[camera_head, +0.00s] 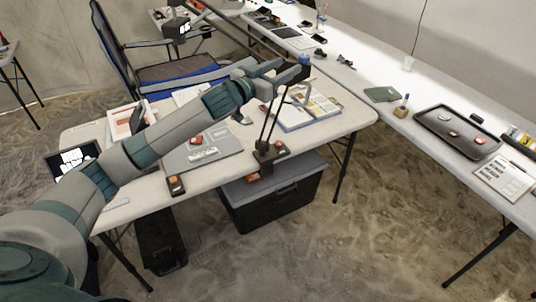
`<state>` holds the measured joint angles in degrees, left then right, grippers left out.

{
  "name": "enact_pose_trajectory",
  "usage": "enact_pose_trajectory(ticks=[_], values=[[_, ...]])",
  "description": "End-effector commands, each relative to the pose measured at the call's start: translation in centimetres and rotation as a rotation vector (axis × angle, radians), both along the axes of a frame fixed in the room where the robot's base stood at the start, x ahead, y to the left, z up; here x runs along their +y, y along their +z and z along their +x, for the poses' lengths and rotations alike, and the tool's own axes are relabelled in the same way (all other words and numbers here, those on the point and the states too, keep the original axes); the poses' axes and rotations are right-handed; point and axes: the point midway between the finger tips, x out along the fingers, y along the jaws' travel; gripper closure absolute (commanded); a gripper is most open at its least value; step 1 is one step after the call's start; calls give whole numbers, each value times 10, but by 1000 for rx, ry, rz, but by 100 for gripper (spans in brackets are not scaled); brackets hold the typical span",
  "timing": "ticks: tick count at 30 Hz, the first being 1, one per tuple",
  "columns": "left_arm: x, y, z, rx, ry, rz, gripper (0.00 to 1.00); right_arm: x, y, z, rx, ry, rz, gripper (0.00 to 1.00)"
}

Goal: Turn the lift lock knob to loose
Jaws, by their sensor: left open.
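My left arm reaches from the lower left across the near table. Its gripper (288,72) is open beside the upper joint of a dark jointed stand. A small dark blue knob-like part (305,60) shows at that joint, right by the fingertips; I cannot tell whether they touch it. I cannot tell for sure that this is the lift lock knob or how it is set. The stand's base (268,155) sits at the table's front edge, with a red part (280,145) on it. Thin struts rise from the base toward the gripper. My right gripper is not in view.
The near table (335,117) holds an open book (310,112), a grey board (205,150) and a small red-topped device (175,184). A lidded bin (270,196) stands below. A folding chair (180,78) is behind. A long table (375,75) at right holds a dark tray (440,120).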

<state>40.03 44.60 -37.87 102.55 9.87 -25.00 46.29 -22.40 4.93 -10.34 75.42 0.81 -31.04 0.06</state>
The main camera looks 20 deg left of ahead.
Motion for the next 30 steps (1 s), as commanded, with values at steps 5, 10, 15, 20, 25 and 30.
enact_pose_trajectory(ticks=[5, 10, 15, 20, 25, 30], values=[[9, -3, -25, 0, 1, 2, 55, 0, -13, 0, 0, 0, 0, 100], [13, -15, -32, 12, 6, 1, 55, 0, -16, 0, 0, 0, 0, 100], [15, -41, -27, 32, 18, 6, 55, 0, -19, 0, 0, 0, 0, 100], [17, -66, -24, 51, 29, 11, 55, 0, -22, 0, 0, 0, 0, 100], [20, -94, -21, 74, 41, 16, 55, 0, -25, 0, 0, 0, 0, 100], [21, -122, -20, 96, 52, 22, 55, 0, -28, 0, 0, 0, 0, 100]])
